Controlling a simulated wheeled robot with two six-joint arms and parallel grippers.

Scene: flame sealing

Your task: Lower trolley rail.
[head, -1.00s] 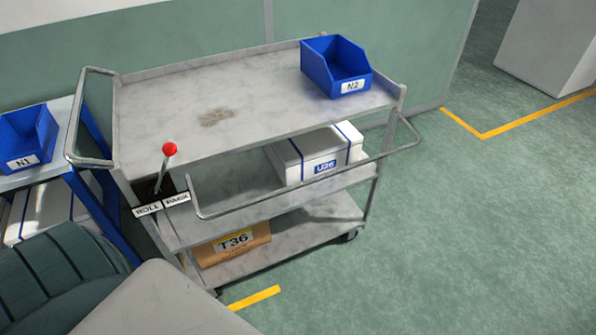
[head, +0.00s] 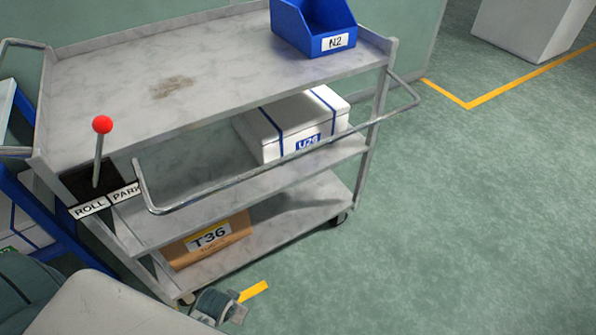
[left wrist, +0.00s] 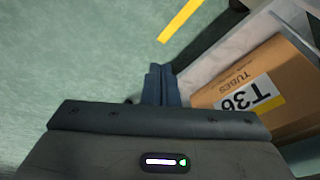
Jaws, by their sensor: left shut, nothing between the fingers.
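The grey metal trolley (head: 215,72) has a U-shaped metal rail (head: 262,172) along its near long side. The rail runs in front of the gap between the top and middle shelves. A lever with a red knob (head: 102,125) stands at the trolley's near left corner, on the ROLL side of the ROLL and PARK labels. My left gripper (head: 232,308) is low by the bottom shelf's near left corner, well below the rail and apart from it. Its fingers (left wrist: 161,82) are shut and empty in the left wrist view. My right gripper is not seen.
A blue N2 bin (head: 315,25) sits on the top shelf, a white U26 box (head: 292,123) on the middle one. A cardboard T36 box (head: 209,240) is on the bottom shelf, right beside my left gripper.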

